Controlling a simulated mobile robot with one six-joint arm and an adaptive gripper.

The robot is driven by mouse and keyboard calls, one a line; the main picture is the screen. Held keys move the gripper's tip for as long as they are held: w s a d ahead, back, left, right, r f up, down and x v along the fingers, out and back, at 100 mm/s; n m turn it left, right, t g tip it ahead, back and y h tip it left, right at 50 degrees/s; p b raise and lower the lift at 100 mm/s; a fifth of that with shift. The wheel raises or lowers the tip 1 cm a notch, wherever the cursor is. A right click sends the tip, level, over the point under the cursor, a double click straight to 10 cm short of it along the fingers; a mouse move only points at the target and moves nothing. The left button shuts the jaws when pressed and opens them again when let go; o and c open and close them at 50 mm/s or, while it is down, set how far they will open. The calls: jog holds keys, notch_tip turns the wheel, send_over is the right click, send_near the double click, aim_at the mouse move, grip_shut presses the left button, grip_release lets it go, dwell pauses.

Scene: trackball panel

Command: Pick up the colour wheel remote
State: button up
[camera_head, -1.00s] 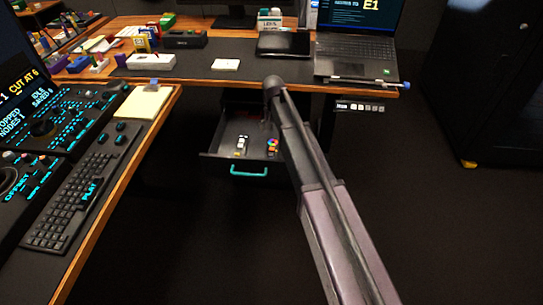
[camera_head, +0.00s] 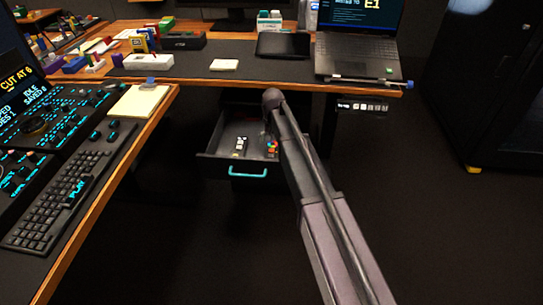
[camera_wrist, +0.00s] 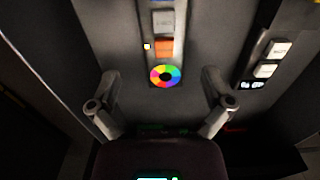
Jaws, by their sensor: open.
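The colour wheel remote (camera_wrist: 165,76) lies in the open drawer, a dark strip with a rainbow ring at its near end and orange and grey parts beyond. In the head view the remote (camera_head: 271,148) shows only as a small coloured patch, partly hidden by my arm. My gripper (camera_wrist: 160,92) is open in the wrist view, with one finger on each side of the ring end and nothing held between them. The height of the fingers above the remote is hard to tell. The fingers are hidden behind my arm in the head view.
The drawer (camera_head: 214,149) stands pulled out under the desk, with a teal handle (camera_head: 248,172) in front. A black-and-white item (camera_head: 241,146) lies left of the remote inside it. The desk top (camera_head: 290,69) overhangs behind. A keyboard desk (camera_head: 128,130) stands at left.

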aim_at(272, 150)
jog(key=shift+f, duration=0.15)
jog(key=f+b, duration=0.5)
jog(key=shift+a, duration=0.25)
jog(key=shift+r, duration=0.1)
dwell(0.8)
jog(key=c, duration=1.1)
